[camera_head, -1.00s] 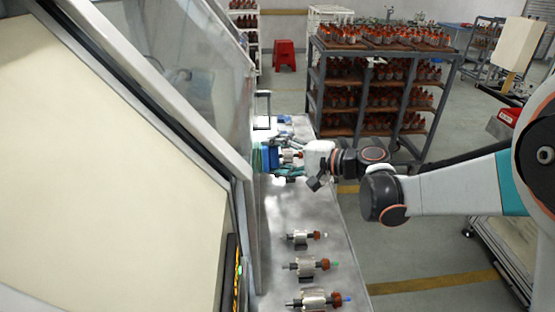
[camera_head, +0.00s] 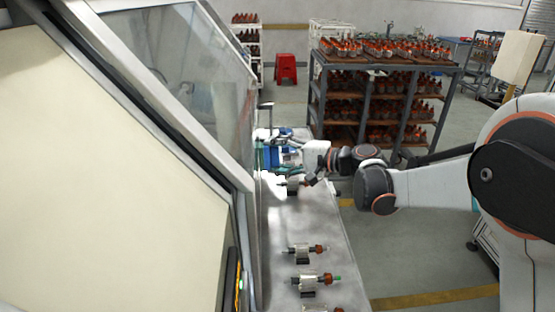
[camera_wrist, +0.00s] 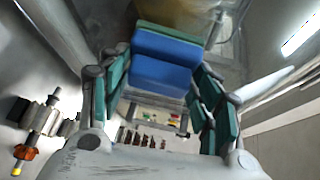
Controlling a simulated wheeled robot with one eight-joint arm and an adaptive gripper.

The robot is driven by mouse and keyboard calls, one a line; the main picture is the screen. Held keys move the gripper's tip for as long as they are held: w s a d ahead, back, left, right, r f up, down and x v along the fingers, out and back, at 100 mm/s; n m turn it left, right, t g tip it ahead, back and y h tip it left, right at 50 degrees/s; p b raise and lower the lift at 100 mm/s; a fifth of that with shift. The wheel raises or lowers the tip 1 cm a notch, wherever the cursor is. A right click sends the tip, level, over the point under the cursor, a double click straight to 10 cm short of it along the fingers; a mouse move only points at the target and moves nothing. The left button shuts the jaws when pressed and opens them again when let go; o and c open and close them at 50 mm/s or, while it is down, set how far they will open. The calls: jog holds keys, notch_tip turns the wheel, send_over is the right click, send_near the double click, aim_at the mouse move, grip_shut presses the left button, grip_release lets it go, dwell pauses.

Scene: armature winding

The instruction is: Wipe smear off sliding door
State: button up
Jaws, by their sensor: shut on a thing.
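My gripper (camera_wrist: 160,88) is shut on a blue sponge (camera_wrist: 166,62) with a green backing, held between its teal fingers in the wrist view. In the head view my gripper (camera_head: 280,155) is above the metal bench, beside the lower edge of the sliding door. The sliding door (camera_head: 180,60) is a framed, slanted clear pane at the upper left. A faint darker patch shows through or on the pane; I cannot tell whether it is the smear. Contact between sponge and door cannot be made out.
The metal bench (camera_head: 290,225) runs along the machine's right side. Armatures lie on it, including one (camera_head: 305,250) in front of my gripper and another (camera_head: 316,280) nearer. A loaded rack (camera_head: 385,95) stands behind, and a red stool (camera_head: 286,68) farther back. Floor right of the bench is clear.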

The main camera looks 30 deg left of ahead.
jog(key=shift+s+r+p, duration=0.1)
jog(key=shift+r+p, duration=0.35)
jog(key=shift+r, duration=0.5)
jog(key=shift+s+d+r, duration=0.85)
jog(key=shift+s+d, duration=2.85)
jog(key=shift+s, duration=2.95)
jog(key=shift+w+a+f+b, duration=0.1)
jog(key=shift+w+a+b, duration=0.2)
jog(key=shift+w+a, duration=1.45)
jog(key=shift+w+a+r+b, duration=0.2)
jog(key=shift+w+a, duration=0.5)
jog(key=shift+w, duration=2.1)
jog(key=shift+w+a+f+b, duration=0.3)
jog(key=shift+w+a, duration=0.9)
jog(key=shift+w, duration=1.05)
jog(key=shift+r, duration=0.15)
jog(key=shift+w+d, duration=0.45)
jog(key=shift+d, duration=0.45)
jog(key=shift+w+d, duration=0.5)
jog(key=shift+d, duration=0.35)
jog(key=shift+w+d, duration=0.45)
jog(key=shift+d, duration=0.45)
jog(key=shift+w+d, duration=0.35)
jog(key=shift+d, duration=0.3)
jog(key=shift+w+d, duration=0.35)
jog(key=shift+d, duration=0.3)
